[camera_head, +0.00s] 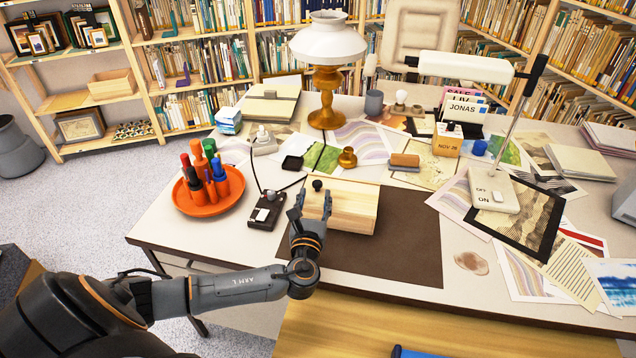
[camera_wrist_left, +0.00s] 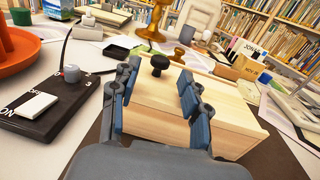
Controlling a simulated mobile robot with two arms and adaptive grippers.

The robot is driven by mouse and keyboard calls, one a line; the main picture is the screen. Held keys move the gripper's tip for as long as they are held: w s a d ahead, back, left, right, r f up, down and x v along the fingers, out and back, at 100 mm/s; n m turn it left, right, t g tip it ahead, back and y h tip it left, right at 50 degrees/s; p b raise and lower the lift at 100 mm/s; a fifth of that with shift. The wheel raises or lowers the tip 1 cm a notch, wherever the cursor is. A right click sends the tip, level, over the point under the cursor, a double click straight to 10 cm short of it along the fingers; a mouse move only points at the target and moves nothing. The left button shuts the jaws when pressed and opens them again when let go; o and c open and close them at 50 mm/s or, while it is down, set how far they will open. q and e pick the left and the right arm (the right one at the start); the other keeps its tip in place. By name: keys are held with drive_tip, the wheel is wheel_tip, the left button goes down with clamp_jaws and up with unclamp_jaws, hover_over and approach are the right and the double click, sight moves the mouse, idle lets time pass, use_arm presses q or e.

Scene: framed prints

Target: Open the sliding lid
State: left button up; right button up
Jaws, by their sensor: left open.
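A light wooden box (camera_head: 350,212) with a flat top sits on the brown desk mat (camera_head: 390,255). A small black round knob (camera_head: 317,185) stands up near the left end of its lid. In the left wrist view the knob (camera_wrist_left: 160,63) shows between and beyond the fingers, with the box (camera_wrist_left: 225,110) below it. My left gripper (camera_head: 310,207) is open at the box's near left side. Its two fingers (camera_wrist_left: 160,100) are spread apart, and the knob is not between closed jaws. I cannot tell whether a finger touches the box. My right gripper is not in view.
A black switch box (camera_head: 266,211) with a cable stands close left of the box. Beyond it is an orange tray (camera_head: 208,197) of markers. A brass lamp (camera_head: 327,95) and a wooden roller (camera_head: 405,162) stand behind. The mat's front right is clear.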

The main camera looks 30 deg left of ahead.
sight(317, 187)
use_arm(q)
drive_tip(key=x, duration=0.5)
drive_tip(key=shift+w+a, duration=0.15)
drive_tip(key=shift+w, duration=0.25)
clamp_jaws()
